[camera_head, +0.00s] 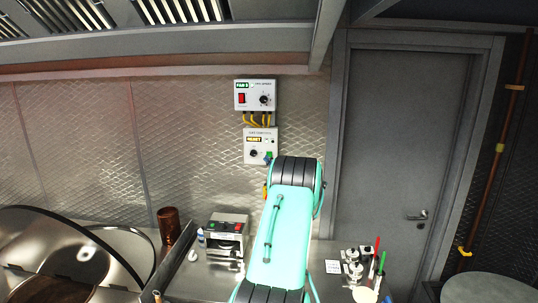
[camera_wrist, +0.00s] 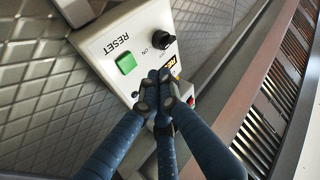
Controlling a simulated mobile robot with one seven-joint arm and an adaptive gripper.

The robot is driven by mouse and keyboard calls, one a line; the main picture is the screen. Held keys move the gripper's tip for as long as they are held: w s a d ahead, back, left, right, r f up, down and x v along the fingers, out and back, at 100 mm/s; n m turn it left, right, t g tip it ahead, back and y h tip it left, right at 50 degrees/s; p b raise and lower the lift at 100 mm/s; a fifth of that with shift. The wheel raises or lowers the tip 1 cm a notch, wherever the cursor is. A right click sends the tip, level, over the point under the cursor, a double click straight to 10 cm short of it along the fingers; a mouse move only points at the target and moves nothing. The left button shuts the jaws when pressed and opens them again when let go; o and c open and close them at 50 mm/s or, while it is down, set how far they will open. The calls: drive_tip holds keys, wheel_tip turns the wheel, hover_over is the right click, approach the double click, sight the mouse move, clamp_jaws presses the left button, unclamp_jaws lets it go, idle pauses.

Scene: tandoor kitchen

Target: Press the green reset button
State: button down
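The green reset button (camera_wrist: 126,63) is a square button on a white control box (camera_wrist: 100,42), beside the word RESET, which appears upside down in the wrist view. In the head view, the lower wall box (camera_head: 250,146) carries the green button (camera_head: 269,155) near its lower right. My gripper (camera_wrist: 160,80) has dark blue fingers drawn together with nothing between them. Its tips are in front of the box face, to the right of and slightly below the button in the wrist view. Whether they touch the box I cannot tell. In the head view my arm hides most of the gripper.
A black knob (camera_wrist: 163,40) sits next to the button. Another box (camera_head: 255,95) with a red switch (camera_head: 242,98) hangs above, joined by yellow cables (camera_head: 257,118). Below are a counter appliance (camera_head: 226,235) and a copper cup (camera_head: 170,226). A grey door (camera_head: 400,150) stands right.

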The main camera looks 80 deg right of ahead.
drive_tip(key=d, duration=0.3)
drive_tip(key=shift+d+b, duration=0.3)
drive_tip(key=shift+d, duration=0.05)
drive_tip(key=shift+d+b, duration=0.55)
drive_tip(key=shift+d, duration=0.25)
idle(2.3)
drive_tip(key=shift+a, duration=0.2)
drive_tip(key=shift+a+b, duration=0.5)
drive_tip(key=shift+a, duration=0.15)
idle(0.3)
drive_tip(key=shift+a+b, duration=1.15)
drive_tip(key=shift+a, duration=1.35)
